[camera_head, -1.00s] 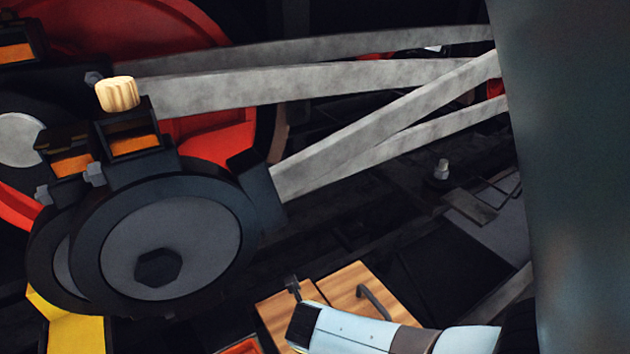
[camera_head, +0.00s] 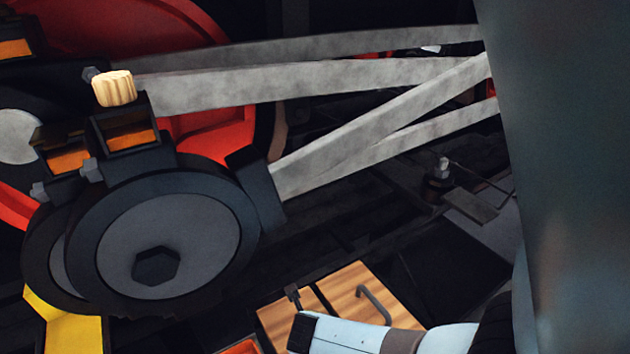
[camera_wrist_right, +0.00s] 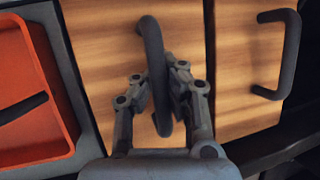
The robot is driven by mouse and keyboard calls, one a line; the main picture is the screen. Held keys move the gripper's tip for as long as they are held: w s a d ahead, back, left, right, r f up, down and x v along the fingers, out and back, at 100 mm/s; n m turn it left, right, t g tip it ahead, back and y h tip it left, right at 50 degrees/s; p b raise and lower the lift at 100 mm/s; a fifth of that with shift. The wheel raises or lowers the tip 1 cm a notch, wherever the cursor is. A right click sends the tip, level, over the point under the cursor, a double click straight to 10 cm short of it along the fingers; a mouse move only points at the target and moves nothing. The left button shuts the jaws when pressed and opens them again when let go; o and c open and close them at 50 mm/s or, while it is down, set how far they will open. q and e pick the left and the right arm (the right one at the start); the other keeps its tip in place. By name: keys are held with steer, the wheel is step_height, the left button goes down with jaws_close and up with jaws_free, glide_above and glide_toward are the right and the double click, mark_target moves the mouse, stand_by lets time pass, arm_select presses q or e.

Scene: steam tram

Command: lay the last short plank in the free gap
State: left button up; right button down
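Two short wooden planks with dark bar handles lie side by side. In the right wrist view the left plank (camera_wrist_right: 105,60) is under my right gripper (camera_wrist_right: 156,78), and the right plank (camera_wrist_right: 235,60) is beside it. The gripper's fingers are close on both sides of the left plank's handle (camera_wrist_right: 149,35) and appear shut on it. The head view shows the left plank (camera_head: 280,322) partly behind my light-blue right arm, and the right plank (camera_head: 350,285) with its handle (camera_head: 374,303). The right fingers are hidden there. My left gripper is not in view.
An orange tray (camera_wrist_right: 25,90) with a dark bar in it lies left of the planks. A dark recessed area (camera_head: 450,255) is to their right. Grey rods (camera_head: 390,120), a large dark wheel hub (camera_head: 165,245) and a yellow part (camera_head: 72,335) stand close by.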

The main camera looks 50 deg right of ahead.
steer(key=shift+f, duration=0.15)
stand_by(0.4)
steer(key=c, duration=1.4)
jaws_free()
steer(key=shift+s, duration=0.1)
steer(key=v, duration=1.2)
